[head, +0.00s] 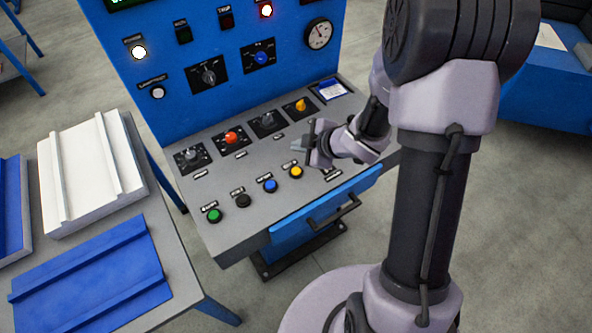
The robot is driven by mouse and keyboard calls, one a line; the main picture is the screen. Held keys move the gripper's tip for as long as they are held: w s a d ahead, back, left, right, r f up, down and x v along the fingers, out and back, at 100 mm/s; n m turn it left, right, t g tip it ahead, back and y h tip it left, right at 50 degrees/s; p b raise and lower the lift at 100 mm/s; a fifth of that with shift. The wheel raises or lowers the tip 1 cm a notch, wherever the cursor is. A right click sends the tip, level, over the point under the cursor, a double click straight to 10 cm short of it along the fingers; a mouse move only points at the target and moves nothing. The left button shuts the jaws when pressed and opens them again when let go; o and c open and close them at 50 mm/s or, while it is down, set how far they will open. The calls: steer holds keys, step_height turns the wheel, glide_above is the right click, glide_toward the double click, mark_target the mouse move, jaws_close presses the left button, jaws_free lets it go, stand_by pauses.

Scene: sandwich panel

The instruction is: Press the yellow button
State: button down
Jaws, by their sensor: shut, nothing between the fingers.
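The yellow button (296,171) is a small round cap at the right end of a row of buttons on the front part of the grey console top. To its left in the row are a blue button (270,185), a black button (243,200) and a green button (215,215). My gripper (300,144) is shut and empty. In the picture it shows just above and slightly right of the yellow button, apart from it. Its height over the console is hard to tell. The yellow button is in plain view.
Behind the buttons is a row of knobs, including a red one (231,138) and a yellow one (300,105). A blue upright panel (220,100) with lamps and a gauge stands at the back. A drawer handle (333,212) juts from the front. A table with panels (190,290) stands left.

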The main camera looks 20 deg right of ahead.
mark_target(299, 173)
step_height(299, 173, down, 8)
steer(key=b, duration=0.7)
steer(key=shift+f, duration=0.15)
stand_by(1.4)
steer(key=shift+f+b, duration=0.4)
steer(key=shift+f+b, duration=0.4)
stand_by(0.5)
steer(key=shift+r+p, duration=0.8)
steer(key=shift+r, duration=0.05)
step_height(299, 173, up, 5)
steer(key=p, duration=0.5)
steer(key=shift+r, duration=0.15)
